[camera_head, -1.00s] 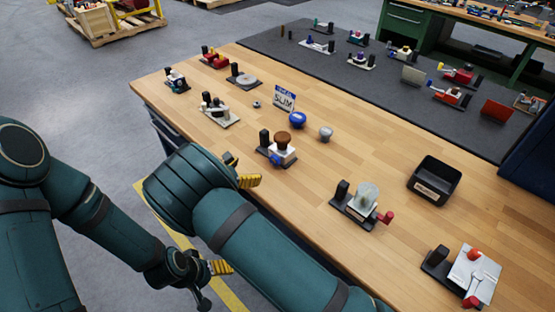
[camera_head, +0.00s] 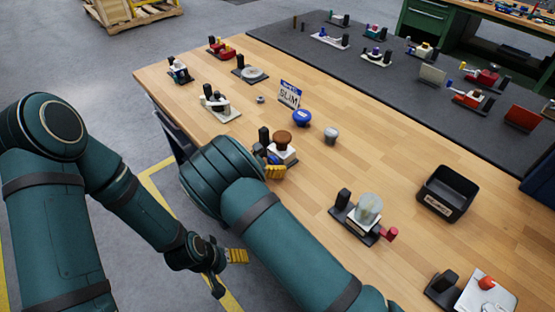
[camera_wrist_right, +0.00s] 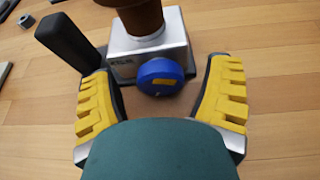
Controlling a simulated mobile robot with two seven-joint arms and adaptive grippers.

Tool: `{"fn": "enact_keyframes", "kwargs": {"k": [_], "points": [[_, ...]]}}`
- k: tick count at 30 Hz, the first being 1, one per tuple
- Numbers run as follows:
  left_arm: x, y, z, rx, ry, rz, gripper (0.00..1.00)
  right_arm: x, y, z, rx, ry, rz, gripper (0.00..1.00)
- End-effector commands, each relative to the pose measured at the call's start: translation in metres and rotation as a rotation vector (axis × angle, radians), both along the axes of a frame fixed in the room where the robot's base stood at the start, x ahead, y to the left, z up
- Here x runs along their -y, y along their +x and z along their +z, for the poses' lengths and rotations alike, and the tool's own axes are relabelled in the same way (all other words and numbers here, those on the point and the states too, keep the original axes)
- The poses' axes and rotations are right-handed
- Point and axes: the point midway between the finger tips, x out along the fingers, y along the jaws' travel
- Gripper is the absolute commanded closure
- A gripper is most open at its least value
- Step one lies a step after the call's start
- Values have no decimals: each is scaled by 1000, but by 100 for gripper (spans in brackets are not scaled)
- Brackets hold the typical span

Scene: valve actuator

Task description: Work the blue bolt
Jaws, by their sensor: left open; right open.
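The blue bolt (camera_wrist_right: 161,76) has a round blue head with a yellow mark. It sits low on the front of a metal valve block (camera_wrist_right: 150,43) with a brown knob (camera_wrist_right: 138,18) on top. My right gripper (camera_wrist_right: 161,98) is open, with its yellow-padded fingers apart on either side of the bolt head and a gap to each. In the head view, the right gripper (camera_head: 271,172) is at the block's near side, and the blue bolt (camera_head: 273,158) is partly hidden. My left gripper (camera_head: 236,258) is open and empty, low beside the table's near edge.
A black upright post (camera_wrist_right: 68,42) stands left of the block. A blue ball-like knob (camera_head: 302,118) and a grey knob (camera_head: 331,135) are behind it. Another valve fixture (camera_head: 362,214) and a black bin (camera_head: 447,193) stand to the right, with bare wood between.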

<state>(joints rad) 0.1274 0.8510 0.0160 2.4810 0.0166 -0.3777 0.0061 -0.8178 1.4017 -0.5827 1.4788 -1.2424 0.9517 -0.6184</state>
Motion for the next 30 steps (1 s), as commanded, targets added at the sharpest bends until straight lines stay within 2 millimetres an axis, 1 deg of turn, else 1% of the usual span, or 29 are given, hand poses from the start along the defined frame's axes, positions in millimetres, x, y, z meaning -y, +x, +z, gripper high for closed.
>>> {"fn": "enact_keyframes", "kwargs": {"k": [8,9,11,12,14,15,23,30], "points": [[0,0,0,-1,1,1,22,0,0,-1,1,0,2,22],[0,0,0,-1,1,1,22,0,0,-1,1,0,2,29],[0,0,0,-1,1,1,22,0,0,-1,1,0,2,50],[0,0,0,-1,1,1,22,0,0,-1,1,0,2,64],[0,0,0,0,0,1,22,0,0,-1,1,0,2,85],[0,0,0,0,0,1,22,0,0,-1,0,0,1,90],[0,0,0,0,0,0,22,0,1,-1,-12,-9,1,91],[0,0,4,1,-1,0,22,0,2,-2,-146,-114,0,91]]}}
